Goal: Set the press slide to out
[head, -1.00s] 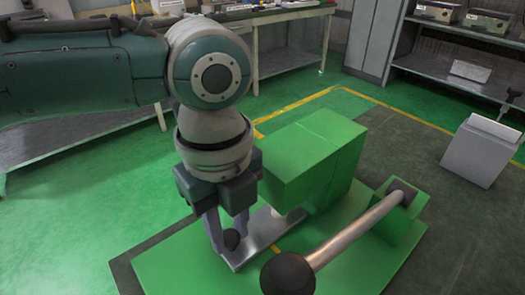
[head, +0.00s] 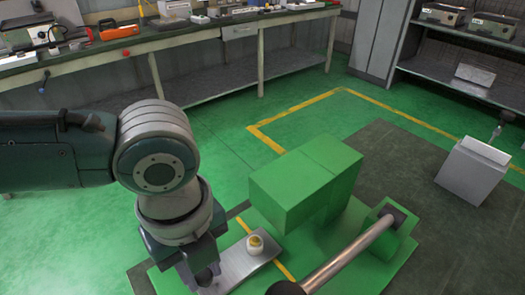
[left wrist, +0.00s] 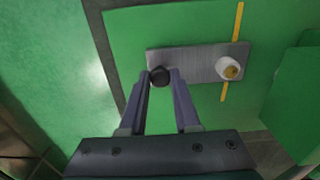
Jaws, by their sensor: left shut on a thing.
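The press slide (head: 236,270) is a flat grey metal plate on the green base. It sticks out to the left of the green press block (head: 305,180), clear of its underside. A white round piece with a yellow top (head: 255,244) stands on its inner end; it also shows in the left wrist view (left wrist: 229,68). My left gripper (head: 205,276) is over the outer end. In the left wrist view, the fingers of my left gripper (left wrist: 160,80) are shut on the slide's black knob (left wrist: 160,75). The knob is largely hidden in the head view. My right gripper is out of view.
A metal lever bar (head: 350,250) slants up beside the press at the right. A yellow line (left wrist: 238,22) crosses the green base under the slide. A workbench (head: 190,47) stands behind, and a grey box (head: 472,170) at the right. Green floor between is open.

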